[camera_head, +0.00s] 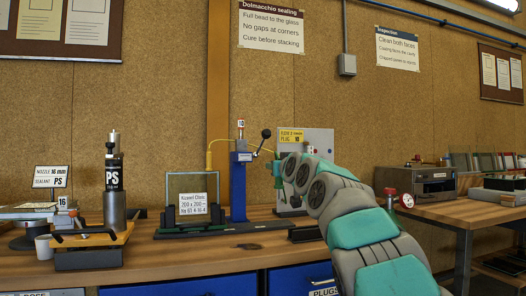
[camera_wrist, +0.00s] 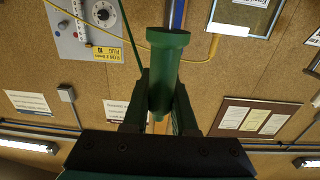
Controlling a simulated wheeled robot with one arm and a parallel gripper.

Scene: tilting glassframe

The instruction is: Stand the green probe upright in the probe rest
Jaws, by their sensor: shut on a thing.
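The green probe (camera_wrist: 163,75) is a green cylinder with a wider flanged end. My gripper (camera_wrist: 160,115) is shut on it, a dark finger on each side, in the wrist view. In the head view, the probe (camera_head: 277,172) shows as a small green piece at the end of my arm, held above the bench in front of the grey panel box. Most of my gripper is hidden there behind my arm. I cannot make out the probe rest for sure; a small dark holder (camera_head: 295,201) sits low by the grey box.
The grey panel box (camera_head: 319,150) has a yellow plug label and a yellow cable. A blue post (camera_head: 238,185) with a lever stands close left of the probe. A glass pane in a stand (camera_head: 193,192) and a PS cartridge (camera_head: 114,190) are further left on the wooden bench (camera_head: 190,258).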

